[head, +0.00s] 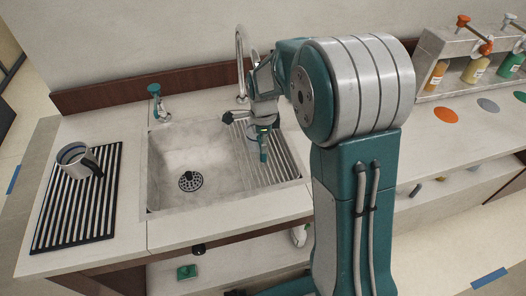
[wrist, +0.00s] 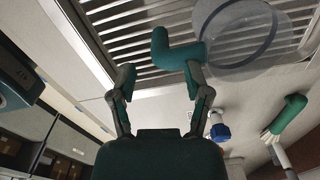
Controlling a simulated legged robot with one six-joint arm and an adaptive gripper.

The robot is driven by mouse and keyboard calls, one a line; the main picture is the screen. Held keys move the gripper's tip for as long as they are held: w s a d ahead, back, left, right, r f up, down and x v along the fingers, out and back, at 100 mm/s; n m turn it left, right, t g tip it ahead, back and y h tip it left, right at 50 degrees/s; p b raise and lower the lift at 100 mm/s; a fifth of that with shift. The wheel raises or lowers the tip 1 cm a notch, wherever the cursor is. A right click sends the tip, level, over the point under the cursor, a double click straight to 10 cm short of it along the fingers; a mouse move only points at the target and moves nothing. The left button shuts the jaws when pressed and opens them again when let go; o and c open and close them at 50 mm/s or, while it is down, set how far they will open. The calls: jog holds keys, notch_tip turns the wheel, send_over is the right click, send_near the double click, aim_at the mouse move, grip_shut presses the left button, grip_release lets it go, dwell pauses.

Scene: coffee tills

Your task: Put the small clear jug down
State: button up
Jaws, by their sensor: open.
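The small clear jug (wrist: 238,38) shows in the wrist view as a see-through round body with a teal handle (wrist: 172,52). It is over the ribbed drainer, and seems to rest on it. In the head view the jug (head: 254,133) is partly hidden by my arm, at the right side of the sink, with its handle toward the front. My gripper (wrist: 160,82) is open, with its fingers spread at the handle; the right fingertip overlaps the handle in the picture, and contact is unclear. In the head view my gripper (head: 249,120) is small beside the jug.
The sink basin (head: 190,155) lies left of the ribbed drainer (head: 283,165). A tall tap (head: 240,60) stands behind. Several bottles (head: 478,68) stand at the back right.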

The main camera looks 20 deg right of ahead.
notch_tip(320, 180, up, 6)
jog(key=shift+f, duration=0.1)
jog(key=s+r+n+t, duration=0.2)
jog(key=s+r+n, duration=0.3)
jog(key=s+n, duration=0.5)
jog(key=s+r+n+t, duration=0.3)
jog(key=s+r+n, duration=0.2)
jog(key=s+n, duration=0.5)
jog(key=s, duration=0.4)
jog(key=shift+r+t, duration=0.3)
jog(key=shift+r, duration=0.05)
